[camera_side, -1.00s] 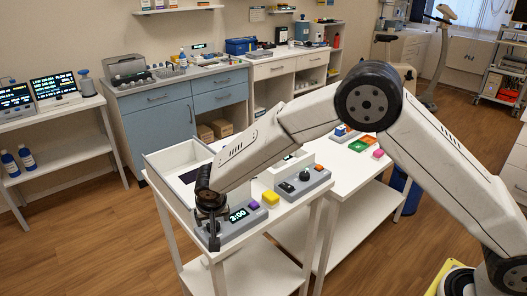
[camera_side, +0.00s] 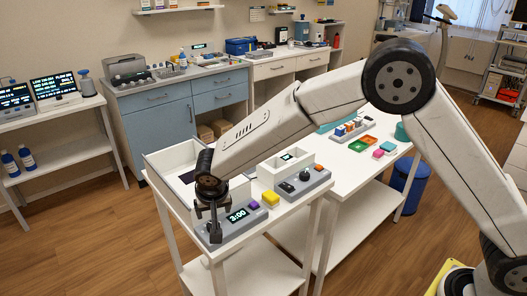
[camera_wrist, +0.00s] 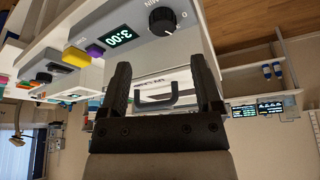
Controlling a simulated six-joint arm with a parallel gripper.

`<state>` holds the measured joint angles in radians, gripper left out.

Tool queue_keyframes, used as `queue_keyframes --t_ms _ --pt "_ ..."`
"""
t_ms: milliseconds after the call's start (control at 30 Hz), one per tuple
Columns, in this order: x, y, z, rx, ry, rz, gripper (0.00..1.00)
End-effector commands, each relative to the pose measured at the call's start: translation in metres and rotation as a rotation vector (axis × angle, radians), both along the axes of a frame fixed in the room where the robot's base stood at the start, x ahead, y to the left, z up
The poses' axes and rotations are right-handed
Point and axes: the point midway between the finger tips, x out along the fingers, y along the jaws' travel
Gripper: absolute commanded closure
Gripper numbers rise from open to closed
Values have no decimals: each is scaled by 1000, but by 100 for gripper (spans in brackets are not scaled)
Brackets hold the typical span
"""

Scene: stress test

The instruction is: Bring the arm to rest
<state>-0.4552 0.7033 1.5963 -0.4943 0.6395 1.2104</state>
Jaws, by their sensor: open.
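My gripper (camera_side: 214,222) hangs at the left end of the white table, close to the grey timer box (camera_side: 243,224) with its "3:00" display. In the wrist view my gripper (camera_wrist: 162,80) has its two dark fingers apart with nothing held between them. A dark handle (camera_wrist: 157,96) on a pale front shows behind the gap between the fingers. The timer's dial (camera_wrist: 163,20) shows beyond the fingertips in the wrist view. My gripper hides part of the timer box in the side view.
A white open box (camera_side: 172,160) stands behind my gripper.

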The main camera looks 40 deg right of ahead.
Motion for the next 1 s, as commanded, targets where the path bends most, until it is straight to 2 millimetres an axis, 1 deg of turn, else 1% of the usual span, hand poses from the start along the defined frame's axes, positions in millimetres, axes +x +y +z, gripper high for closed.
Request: queue_keyframes --t_ms 167,267,367,500,567,700,767,900,1000 --pt "-11 -21 5 1 25 26 18" --pt "-23 -41 10 3 48 55 18" --pt "-40 -64 15 7 74 92 18" --pt "-70 -97 21 15 107 152 18" --pt "-84 -110 23 19 119 175 18" --pt "-118 -138 26 29 137 231 18" --pt "-134 -149 27 31 142 254 18" --pt "-171 -171 27 37 149 304 18" --pt "-195 -182 26 38 151 335 18"
